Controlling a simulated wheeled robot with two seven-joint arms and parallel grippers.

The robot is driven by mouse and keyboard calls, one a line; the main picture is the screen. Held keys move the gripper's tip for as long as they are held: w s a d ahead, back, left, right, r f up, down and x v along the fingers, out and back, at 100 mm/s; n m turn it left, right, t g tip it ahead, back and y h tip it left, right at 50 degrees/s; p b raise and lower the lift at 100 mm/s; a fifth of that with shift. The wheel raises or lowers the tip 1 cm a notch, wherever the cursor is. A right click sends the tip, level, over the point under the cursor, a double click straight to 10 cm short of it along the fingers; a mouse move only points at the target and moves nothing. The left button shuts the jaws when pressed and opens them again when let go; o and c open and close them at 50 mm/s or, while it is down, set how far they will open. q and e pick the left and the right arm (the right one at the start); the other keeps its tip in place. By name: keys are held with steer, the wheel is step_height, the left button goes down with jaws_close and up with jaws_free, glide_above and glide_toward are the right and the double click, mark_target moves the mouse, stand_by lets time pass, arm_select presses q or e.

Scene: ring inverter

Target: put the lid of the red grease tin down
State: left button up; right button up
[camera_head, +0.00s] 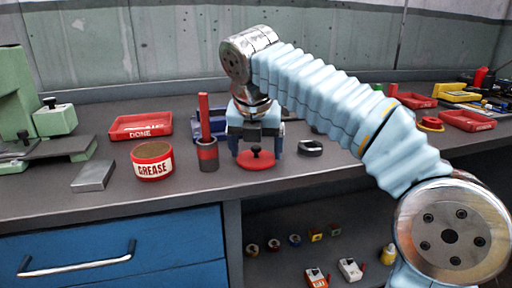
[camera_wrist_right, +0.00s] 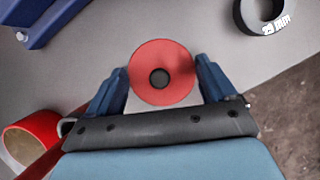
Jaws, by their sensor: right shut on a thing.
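The red grease tin (camera_head: 152,162) stands open on the bench at left, its brown contents showing and its label reading GREASE. Its lid (camera_head: 256,160) is a flat red disc with a black knob, to the right of the tin. The lid also shows in the right wrist view (camera_wrist_right: 162,92), knob facing the camera. My right gripper (camera_head: 256,148) points down and is shut on the lid, with a blue finger at either side of it. The lid is level and low over the bench; I cannot tell whether it touches. My left gripper is not in view.
A dark cup with a red stick (camera_head: 207,152) stands close left of the lid. A dark ring (camera_head: 310,147) marked 29 mm lies close right. A red DONE tray (camera_head: 141,126) and a metal block (camera_head: 94,176) are farther left. The bench's front edge is near.

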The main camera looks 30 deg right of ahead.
steer(key=o, duration=0.8)
steer(key=shift+f, duration=0.1)
steer(key=shift+o, duration=0.2)
steer(key=p+v, duration=0.4)
steer(key=v, duration=0.8)
